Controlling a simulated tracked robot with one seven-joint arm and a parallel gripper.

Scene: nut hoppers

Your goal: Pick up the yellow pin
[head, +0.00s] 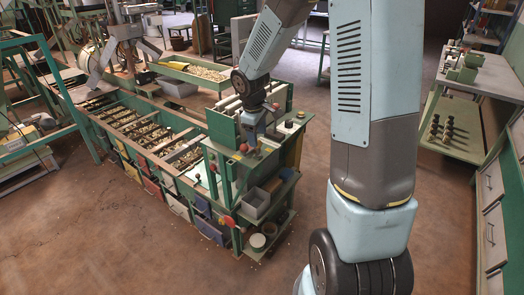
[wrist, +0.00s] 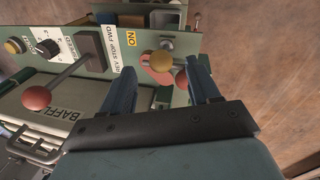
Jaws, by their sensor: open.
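A dull yellow round head (wrist: 160,61), which looks like the yellow pin, shows in the wrist view between the fingertips of my gripper (wrist: 162,68). Its shaft is hidden, and I cannot tell how far it is from the fingers. My gripper's two blue fingers are wide apart with nothing held between them. In the head view my gripper (head: 250,138) hangs over the near end of the green hopper machine (head: 222,152); the pin cannot be made out there.
Close beside the yellow head are a red ball (wrist: 181,79) and an orange-red disc. The panel has a black dial (wrist: 48,47) and a yellow knob (wrist: 13,46). Brown floor is open at right.

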